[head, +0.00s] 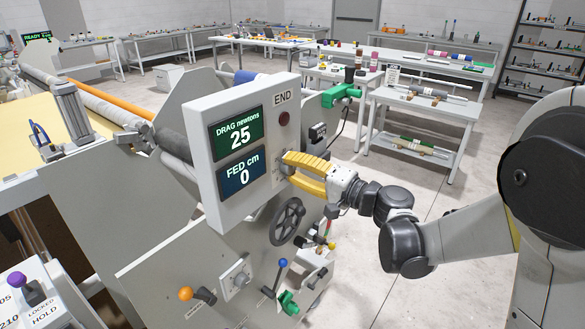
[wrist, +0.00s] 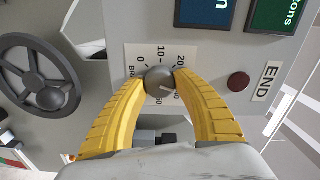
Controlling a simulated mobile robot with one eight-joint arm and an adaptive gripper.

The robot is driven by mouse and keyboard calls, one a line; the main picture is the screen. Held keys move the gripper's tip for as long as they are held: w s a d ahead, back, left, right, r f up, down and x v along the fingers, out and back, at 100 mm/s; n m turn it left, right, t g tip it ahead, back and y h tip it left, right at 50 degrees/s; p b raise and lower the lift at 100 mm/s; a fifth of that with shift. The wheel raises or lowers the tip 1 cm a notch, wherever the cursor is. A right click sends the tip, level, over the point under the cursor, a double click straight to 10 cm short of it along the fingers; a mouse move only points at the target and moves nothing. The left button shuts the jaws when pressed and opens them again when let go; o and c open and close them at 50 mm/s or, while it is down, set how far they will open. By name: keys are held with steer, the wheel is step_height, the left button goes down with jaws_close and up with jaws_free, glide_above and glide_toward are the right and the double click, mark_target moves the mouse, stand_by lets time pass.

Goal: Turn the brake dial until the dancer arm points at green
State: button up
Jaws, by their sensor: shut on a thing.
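The brake dial (wrist: 158,76) is a round grey knob on a white scale plate (wrist: 138,56) in the wrist view. The plate shows 0, 10 and 20, with other marks partly hidden by the fingers. My gripper (wrist: 160,84) has its two curved yellow fingers shut on the dial, one on each side. In the head view, my gripper (head: 287,166) reaches the right side of the display box (head: 205,121), and its fingers hide the dial. I cannot clearly make out the dancer arm or its green mark in either view.
The green screen (head: 237,134) reads DRAG newtons 25; the blue screen (head: 242,173) reads FED cm 0. A dark red button (wrist: 238,81) and a grey handwheel (wrist: 40,77) sit near the dial. Lever knobs (head: 283,263) stand below.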

steer(key=shift+m, duration=0.8)
steer(key=o, duration=1.2)
steer(key=shift+c, duration=0.2)
steer(key=v, duration=1.2)
steer(key=shift+s, duration=0.1)
